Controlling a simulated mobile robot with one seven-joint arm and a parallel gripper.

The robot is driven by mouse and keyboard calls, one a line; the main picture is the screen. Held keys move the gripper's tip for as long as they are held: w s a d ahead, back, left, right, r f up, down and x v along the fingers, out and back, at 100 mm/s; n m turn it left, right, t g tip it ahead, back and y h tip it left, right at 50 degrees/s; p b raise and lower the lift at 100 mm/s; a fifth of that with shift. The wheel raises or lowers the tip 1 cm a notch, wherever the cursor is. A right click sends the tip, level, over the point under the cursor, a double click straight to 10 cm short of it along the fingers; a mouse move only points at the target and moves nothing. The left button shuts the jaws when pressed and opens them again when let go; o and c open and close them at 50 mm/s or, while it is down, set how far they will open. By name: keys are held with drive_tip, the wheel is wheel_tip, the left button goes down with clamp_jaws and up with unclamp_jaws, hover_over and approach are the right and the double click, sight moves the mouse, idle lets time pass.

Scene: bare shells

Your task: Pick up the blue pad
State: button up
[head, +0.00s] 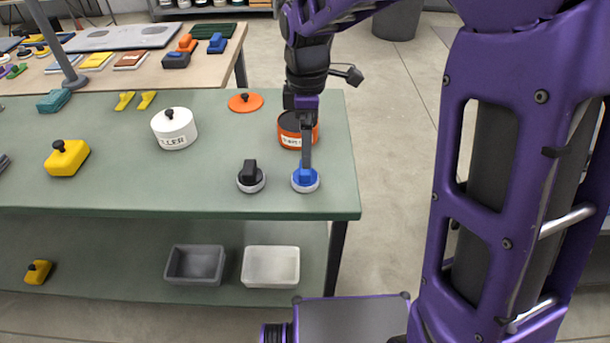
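The blue pad (305,184) is a small round pad with a blue top and a pale rim. It rests on the green table (220,195) near its front right corner. My gripper (305,168) points down right over the blue pad, with its dark fingers at the pad's raised blue grip. The fingers overlap each other in this view, so I cannot tell whether they are open or shut, or whether they touch the grip.
A similar black pad (250,178) sits just left of the blue one. An orange labelled tin (291,128) stands close behind my gripper. A white lidded pot (174,130), an orange lid (245,102) and a yellow block (66,158) stand farther left. Bins sit on the lower shelf.

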sight(305, 171)
wheel_tip(305, 171, down, 3)
drive_tip(key=shift+f, duration=0.1)
drive_tip(key=shift+s+a+f+b, duration=0.1)
drive_tip(key=shift+f+b, duration=0.35)
drive_tip(key=shift+f, duration=0.85)
drive_tip(key=shift+s+f+b, duration=0.1)
drive_tip(key=shift+f+b, duration=0.3)
drive_tip(key=shift+f, duration=0.9)
drive_tip(key=c, duration=1.3)
